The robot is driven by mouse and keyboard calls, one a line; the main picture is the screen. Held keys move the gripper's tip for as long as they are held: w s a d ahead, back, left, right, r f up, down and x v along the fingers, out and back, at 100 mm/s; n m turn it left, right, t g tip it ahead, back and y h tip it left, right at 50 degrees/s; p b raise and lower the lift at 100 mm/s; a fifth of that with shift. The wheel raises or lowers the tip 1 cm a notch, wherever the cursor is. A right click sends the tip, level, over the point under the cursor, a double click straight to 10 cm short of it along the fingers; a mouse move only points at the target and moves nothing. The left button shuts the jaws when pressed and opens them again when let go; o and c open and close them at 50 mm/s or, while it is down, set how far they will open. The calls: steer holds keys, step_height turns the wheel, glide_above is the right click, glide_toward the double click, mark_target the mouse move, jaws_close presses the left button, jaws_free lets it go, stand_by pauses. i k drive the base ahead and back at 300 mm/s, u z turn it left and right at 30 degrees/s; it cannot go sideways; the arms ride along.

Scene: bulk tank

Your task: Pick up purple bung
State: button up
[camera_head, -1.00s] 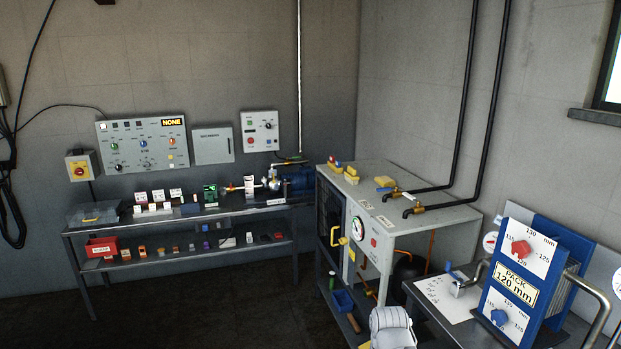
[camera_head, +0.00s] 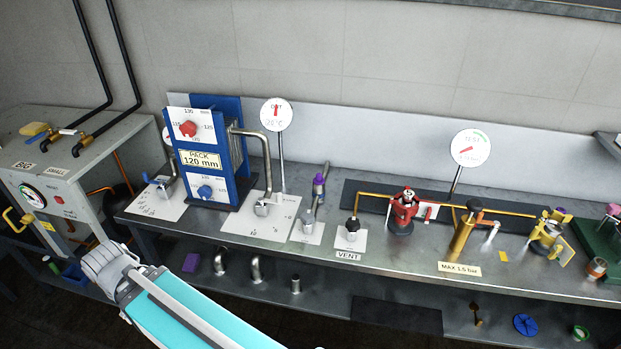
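Several purple pieces show, and I cannot tell for sure which is the bung. A small purple piece (camera_head: 319,185) sits on the upright metal pipe at the middle of the bench. A purple block (camera_head: 191,262) lies on the shelf below the bench, towards the left. Another purple piece (camera_head: 561,214) is on top of the brass fitting (camera_head: 546,238) at the right. My own arm shows at the lower left, in front of the bench. My gripper is not visible.
The steel bench (camera_head: 400,258) runs along the wall. It carries a blue plate pack (camera_head: 212,150), a red valve (camera_head: 402,208), a brass cylinder (camera_head: 462,236) and dial gauges (camera_head: 471,148). Bent pipe pieces (camera_head: 256,268) stand on the lower shelf. A grey cabinet (camera_head: 62,195) stands left.

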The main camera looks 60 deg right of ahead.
mark_target(318, 180)
steer(key=z, duration=1.8)
steer(key=k, duration=0.55)
steer(key=z, duration=0.15)
steer(key=i, duration=0.5)
steer(key=u, duration=0.05)
